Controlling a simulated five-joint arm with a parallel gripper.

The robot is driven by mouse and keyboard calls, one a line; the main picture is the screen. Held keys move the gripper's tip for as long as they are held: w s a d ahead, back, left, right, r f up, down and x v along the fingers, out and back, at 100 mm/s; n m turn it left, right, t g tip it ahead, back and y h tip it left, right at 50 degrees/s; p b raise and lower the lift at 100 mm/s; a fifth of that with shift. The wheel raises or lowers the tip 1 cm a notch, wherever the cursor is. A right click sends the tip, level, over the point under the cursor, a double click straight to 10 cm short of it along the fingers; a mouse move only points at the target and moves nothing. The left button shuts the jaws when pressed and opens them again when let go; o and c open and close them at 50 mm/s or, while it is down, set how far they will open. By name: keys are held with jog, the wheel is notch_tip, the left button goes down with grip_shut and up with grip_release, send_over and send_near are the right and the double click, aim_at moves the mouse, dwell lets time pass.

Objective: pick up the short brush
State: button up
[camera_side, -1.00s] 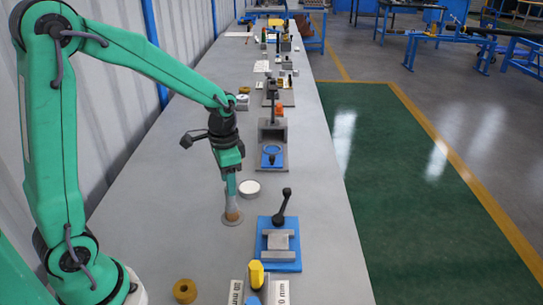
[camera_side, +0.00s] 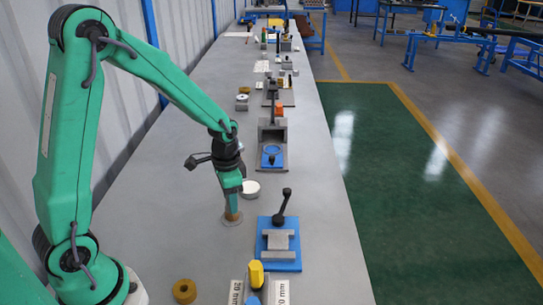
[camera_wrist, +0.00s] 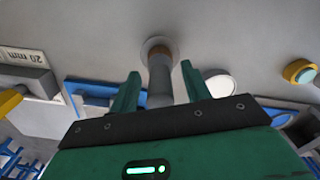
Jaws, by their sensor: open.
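No brush can be made out. In the wrist view my gripper (camera_wrist: 160,70) is open, with one green finger on each side of the shell's grey cylinder (camera_wrist: 160,85). Gaps show between the cylinder and both fingers. The shell's pale flange (camera_wrist: 158,48) lies flat on the bench.
A white disc (camera_side: 250,188) lies close behind the gripper. A blue-based clamp (camera_side: 279,246) with a black lever stands to the right. A brass ring (camera_side: 185,291) and a yellow peg (camera_side: 256,273) are nearer the camera. Bare bench lies left of the shell.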

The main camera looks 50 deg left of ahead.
jog(key=shift+c, duration=0.5)
grip_shut()
jog(key=shift+r, duration=0.85)
notch_tip(320, 180, up, 2)
jog(key=shift+r, duration=0.15)
jog(key=s+d+r, duration=0.5)
jog(key=d+r, duration=0.2)
jog(key=d, duration=0.3)
jog(key=shift+d, duration=0.3)
